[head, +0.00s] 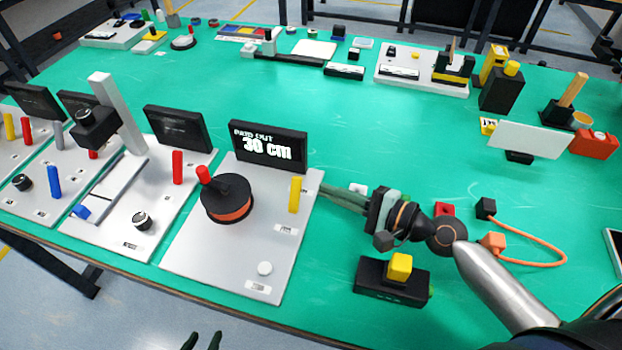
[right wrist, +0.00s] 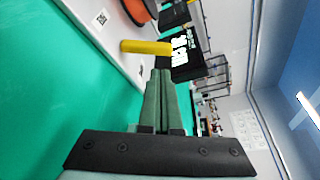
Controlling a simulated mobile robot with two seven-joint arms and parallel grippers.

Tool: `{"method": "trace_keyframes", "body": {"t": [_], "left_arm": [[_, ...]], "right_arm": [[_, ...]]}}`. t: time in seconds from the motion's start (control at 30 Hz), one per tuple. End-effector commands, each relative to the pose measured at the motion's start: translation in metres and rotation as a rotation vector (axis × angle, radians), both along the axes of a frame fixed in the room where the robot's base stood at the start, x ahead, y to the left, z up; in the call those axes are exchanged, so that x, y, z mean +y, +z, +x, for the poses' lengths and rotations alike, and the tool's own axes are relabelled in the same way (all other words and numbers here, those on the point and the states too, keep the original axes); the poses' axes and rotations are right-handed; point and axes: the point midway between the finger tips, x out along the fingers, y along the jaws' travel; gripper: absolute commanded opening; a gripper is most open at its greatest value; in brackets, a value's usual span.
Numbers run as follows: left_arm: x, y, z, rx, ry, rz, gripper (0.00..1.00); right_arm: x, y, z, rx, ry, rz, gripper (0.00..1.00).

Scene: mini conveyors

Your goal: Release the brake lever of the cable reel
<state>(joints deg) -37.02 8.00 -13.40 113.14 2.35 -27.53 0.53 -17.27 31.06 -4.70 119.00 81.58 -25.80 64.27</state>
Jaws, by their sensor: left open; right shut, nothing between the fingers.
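The cable reel (head: 228,200) is a black disc with orange cable and a red crank knob, on a pale grey board (head: 190,245). A yellow lever (head: 295,195) stands upright on the board to the right of the reel. It also shows in the right wrist view (right wrist: 143,47), just beyond my fingertips. My right gripper (head: 325,188) is shut and empty, pointing at the lever from the right with a small gap; contact is not clear. The orange reel edge shows in the right wrist view (right wrist: 138,10). My left gripper (head: 203,341) is open and empty at the bottom edge.
A display (head: 268,146) behind the reel reads "PAID OUT 30 cm". A black box with a yellow button (head: 400,267) stands below my right wrist. Other boards (head: 130,195) stand left.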

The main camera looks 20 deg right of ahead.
Motion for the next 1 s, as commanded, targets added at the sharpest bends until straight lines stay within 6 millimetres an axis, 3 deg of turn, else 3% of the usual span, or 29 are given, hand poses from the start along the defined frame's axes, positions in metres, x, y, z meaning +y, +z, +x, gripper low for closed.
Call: {"method": "trace_keyframes", "body": {"t": [0.2, 0.4, 0.8, 1.0], "left_arm": [[0.006, 0.003, 0.0, 0.0, 0.012, 0.007, 0.5], [0.008, 0.002, -0.001, 0.003, 0.015, 0.009, 0.5], [0.006, 0.003, -0.002, 0.003, 0.013, 0.007, 0.5], [0.007, 0.02, -0.001, -0.009, 0.017, 0.006, 0.5]], "right_arm": [[0.02, -0.005, 0.026, 0.0, -0.001, 0.003, 0.0], [0.03, -0.008, 0.036, 0.001, 0.0, 0.001, 0.0], [0.031, -0.008, 0.037, 0.001, 0.0, 0.0, 0.0], [0.035, 0.001, 0.032, 0.003, 0.002, 0.0, 0.0]]}}
